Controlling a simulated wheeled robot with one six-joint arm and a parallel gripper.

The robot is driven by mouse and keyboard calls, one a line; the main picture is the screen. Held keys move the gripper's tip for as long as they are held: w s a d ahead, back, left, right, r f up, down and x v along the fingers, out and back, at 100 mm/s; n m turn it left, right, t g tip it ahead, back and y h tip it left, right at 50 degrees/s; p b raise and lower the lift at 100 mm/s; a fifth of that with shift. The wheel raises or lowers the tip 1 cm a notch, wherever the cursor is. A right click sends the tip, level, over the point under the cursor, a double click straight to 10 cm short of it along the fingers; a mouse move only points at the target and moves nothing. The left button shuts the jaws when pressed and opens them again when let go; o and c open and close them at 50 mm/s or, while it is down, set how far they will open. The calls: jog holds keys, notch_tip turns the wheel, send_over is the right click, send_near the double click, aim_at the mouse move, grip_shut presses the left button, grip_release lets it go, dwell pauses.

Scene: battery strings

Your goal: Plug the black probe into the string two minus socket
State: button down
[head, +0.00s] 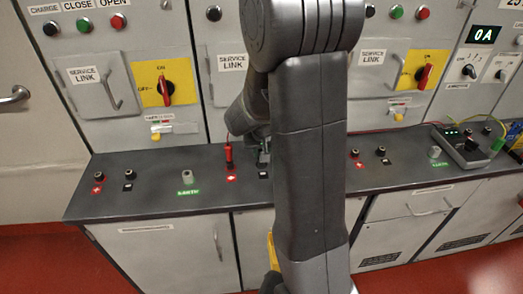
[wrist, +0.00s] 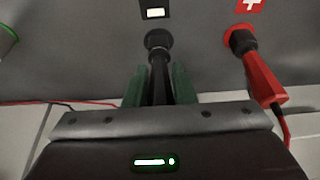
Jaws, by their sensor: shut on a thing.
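My gripper (wrist: 158,85) has its green fingers shut on the black probe (wrist: 159,75). The probe's front end meets the dark round socket (wrist: 157,38) beside the black-and-white minus label (wrist: 152,9) in the wrist view. The probe looks in line with this socket, but how deep it sits is hidden. The red probe (wrist: 262,75) stands in the neighbouring socket beside the red plus label (wrist: 250,5). In the head view the red probe (head: 229,154) is upright in the middle bench group. My arm partly hides my gripper and the black probe there.
The grey bench (head: 140,205) also carries a left socket pair (head: 114,176), a right pair (head: 368,155) and green-labelled earth posts (head: 187,178). A meter (head: 465,147) with leads stands at the right. Cabinet panels with knobs and handles rise behind.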

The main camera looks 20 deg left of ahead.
jog(key=shift+f, duration=0.2)
jog(key=c, duration=1.1)
grip_release()
jog(key=shift+r, duration=0.1)
jog(key=v, duration=1.3)
jog(key=shift+s+d+r, duration=0.1)
jog(key=shift+s+r, duration=0.05)
jog(key=shift+r, duration=0.2)
jog(key=shift+f, duration=0.15)
jog(key=x, duration=1.3)
jog(key=shift+f, duration=0.35)
jog(key=shift+r, duration=0.25)
